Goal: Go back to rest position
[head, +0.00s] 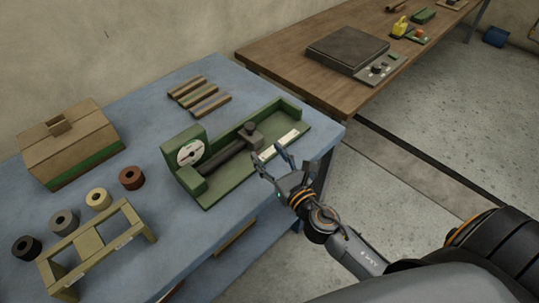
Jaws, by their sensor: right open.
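My right gripper (272,165) comes in from the lower right and is open, with nothing between its fingers. It is at the front right edge of the blue table (190,245), in front of a green device (255,140) with a round dial and a dark cylindrical bar. In the picture, its fingertips overlap the front edge of that device; I cannot tell whether they touch it. My left gripper is not in view.
On the blue table are a cardboard-coloured box (70,145), several small rolls (98,199), a wooden frame (92,243) and wooden strips (200,96). A brown table (280,58) with a dark flat device (347,50) stands behind. Floor at right is clear.

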